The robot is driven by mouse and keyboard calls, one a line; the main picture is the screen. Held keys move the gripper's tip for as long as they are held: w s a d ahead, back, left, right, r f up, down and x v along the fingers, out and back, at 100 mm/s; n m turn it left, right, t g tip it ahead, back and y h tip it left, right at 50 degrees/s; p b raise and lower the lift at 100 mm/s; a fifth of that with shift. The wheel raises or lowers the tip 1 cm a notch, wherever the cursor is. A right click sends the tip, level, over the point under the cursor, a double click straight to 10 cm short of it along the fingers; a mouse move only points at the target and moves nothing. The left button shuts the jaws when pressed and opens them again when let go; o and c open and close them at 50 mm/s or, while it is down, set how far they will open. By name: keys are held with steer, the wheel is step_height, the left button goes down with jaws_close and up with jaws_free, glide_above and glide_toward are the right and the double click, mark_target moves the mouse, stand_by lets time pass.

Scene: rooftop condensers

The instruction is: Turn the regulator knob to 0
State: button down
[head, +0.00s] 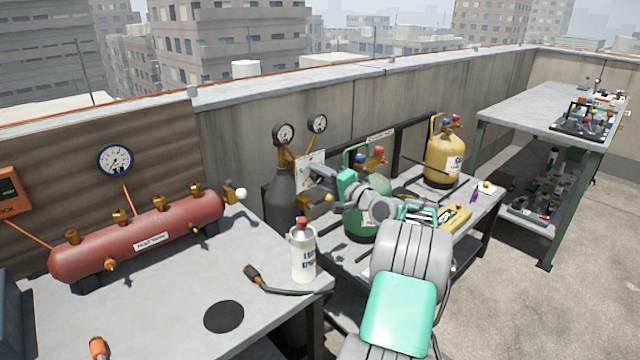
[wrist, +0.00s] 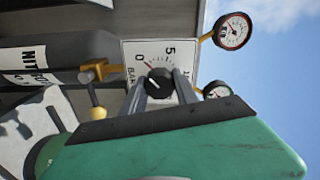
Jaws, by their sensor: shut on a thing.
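The black regulator knob (wrist: 158,85) sits on a white dial plate (wrist: 130,50) marked 0, 5 and BAR in the wrist view. A small red mark shows at the knob's edge near the 0. The exact setting is hard to read. My gripper (wrist: 162,90) has one finger on each side of the knob and is shut on it. In the head view my gripper (head: 322,178) is at the white dial plate (head: 302,178) by the dark nitrogen cylinder (head: 284,205). The knob is hidden there.
Two pressure gauges (head: 284,133) stand above the cylinder. A brass valve (wrist: 97,72) is left of the knob in the wrist view. A white bottle (head: 303,255) and a red tank (head: 140,240) are on the near table. A yellow cylinder (head: 444,158) stands farther right.

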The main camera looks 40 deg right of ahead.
steer(key=shift+n, duration=0.4)
steer(key=c, duration=0.9)
jaws_free()
steer(key=shift+c, duration=0.2)
steer(key=s, duration=0.8)
steer(key=shift+d, duration=0.1)
